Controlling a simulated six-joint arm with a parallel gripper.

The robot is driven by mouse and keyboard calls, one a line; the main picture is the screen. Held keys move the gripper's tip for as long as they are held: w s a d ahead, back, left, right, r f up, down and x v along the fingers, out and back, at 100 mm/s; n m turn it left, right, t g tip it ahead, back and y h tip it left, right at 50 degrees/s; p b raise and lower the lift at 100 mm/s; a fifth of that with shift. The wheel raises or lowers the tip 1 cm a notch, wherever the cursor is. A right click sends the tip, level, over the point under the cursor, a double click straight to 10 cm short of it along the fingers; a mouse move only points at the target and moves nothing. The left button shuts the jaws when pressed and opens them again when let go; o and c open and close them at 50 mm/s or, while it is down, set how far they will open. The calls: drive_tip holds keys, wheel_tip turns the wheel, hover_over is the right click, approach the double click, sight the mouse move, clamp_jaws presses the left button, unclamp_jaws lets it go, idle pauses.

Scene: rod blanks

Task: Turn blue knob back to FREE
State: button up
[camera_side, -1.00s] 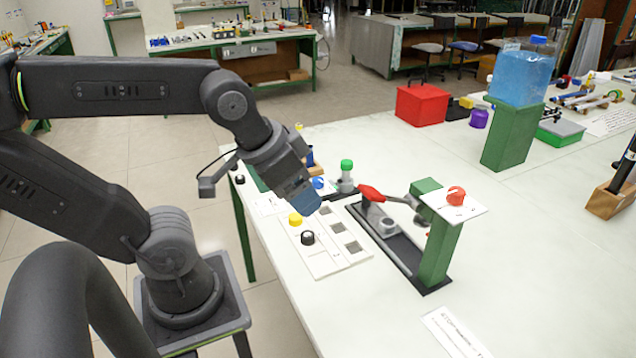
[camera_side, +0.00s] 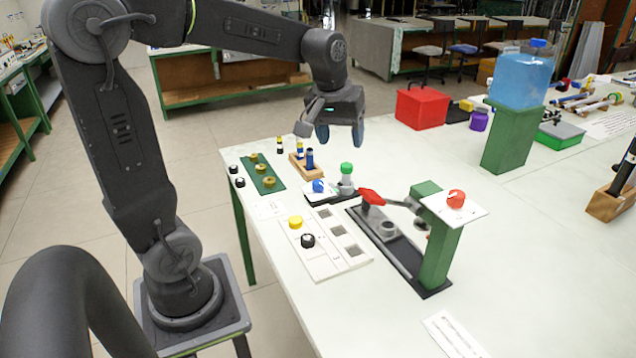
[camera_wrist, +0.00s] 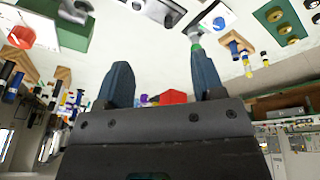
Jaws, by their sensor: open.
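The blue knob (camera_side: 318,186) sits on a small white plate (camera_side: 309,197) on the table, left of a green-capped post (camera_side: 346,178). It also shows near the top of the wrist view (camera_wrist: 219,22). The direction the knob points and any FREE marking are too small to read. My gripper (camera_side: 340,135) is above the table, higher than the knob and a little to its right in the side view, apart from everything. Its two dark blue fingers (camera_wrist: 160,75) are spread with nothing between them.
A white panel (camera_side: 323,266) with yellow (camera_side: 296,222) and black knobs (camera_side: 308,240) lies in front. A red-handled clamp (camera_side: 371,196) and a green stand (camera_side: 438,250) with a red knob (camera_side: 456,198) are to the right. A wooden block (camera_side: 302,168) with bottles stands behind.

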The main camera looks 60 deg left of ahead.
drive_tip(key=w+a+f+n+g, duration=0.1)
drive_tip(key=w+a+f+n, duration=0.2)
drive_tip(key=a, duration=0.3)
drive_tip(key=w+a+f+n+g, duration=0.1)
drive_tip(key=w+a+f+n, duration=0.15)
drive_tip(key=a, duration=0.35)
drive_tip(key=n+h, duration=0.1)
drive_tip(key=n, duration=0.3)
approach(318, 182)
drive_tip(key=shift+g, duration=0.4)
drive_tip(key=f, duration=1)
drive_tip(key=shift+w, duration=0.35)
drive_tip(key=c, duration=0.9)
